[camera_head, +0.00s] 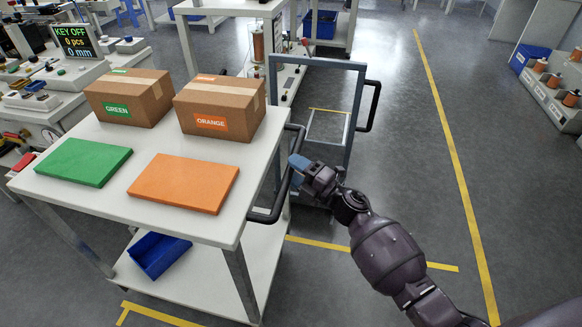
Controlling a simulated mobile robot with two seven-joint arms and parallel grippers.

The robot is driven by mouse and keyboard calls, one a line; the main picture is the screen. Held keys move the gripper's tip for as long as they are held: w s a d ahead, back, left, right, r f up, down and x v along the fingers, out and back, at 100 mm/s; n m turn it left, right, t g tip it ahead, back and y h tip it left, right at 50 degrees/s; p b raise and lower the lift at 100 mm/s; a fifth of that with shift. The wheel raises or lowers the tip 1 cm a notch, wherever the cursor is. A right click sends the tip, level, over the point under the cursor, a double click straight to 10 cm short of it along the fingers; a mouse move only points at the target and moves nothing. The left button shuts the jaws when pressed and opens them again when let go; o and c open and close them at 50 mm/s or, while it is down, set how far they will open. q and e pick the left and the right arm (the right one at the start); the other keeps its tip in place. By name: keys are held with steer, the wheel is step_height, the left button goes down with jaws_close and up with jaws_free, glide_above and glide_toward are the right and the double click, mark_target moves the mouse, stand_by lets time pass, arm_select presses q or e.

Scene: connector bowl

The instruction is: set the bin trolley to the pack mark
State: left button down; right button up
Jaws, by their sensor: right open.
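A wheeled-looking trolley with a grey-blue upright frame (359,70) stands beyond the white table; I take it to be the bin trolley. A black handle (374,105) sticks out on its right side. A second black bar handle (284,185) lies along the table's right edge; I cannot tell which of the two it belongs to. My right gripper (297,171) is open, with its fingertips at or just beside this bar. I cannot tell if they touch. The trolley's lower part is partly hidden by my arm and the table. My left gripper is out of view.
The white table (150,211) carries green- and orange-labelled cartons (128,97) (218,107), with green and orange pads (85,161) (184,183) in front. A blue bin (158,254) sits on its lower shelf. Yellow floor lines (455,160) cross clear grey floor right.

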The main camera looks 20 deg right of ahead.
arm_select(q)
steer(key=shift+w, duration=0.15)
arm_select(e)
steer(key=shift+w+a, duration=0.3)
steer(key=shift+w, duration=0.1)
steer(key=shift+r, duration=0.1)
jaws_close()
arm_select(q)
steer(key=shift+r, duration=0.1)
arm_select(e)
steer(key=shift+d, duration=0.15)
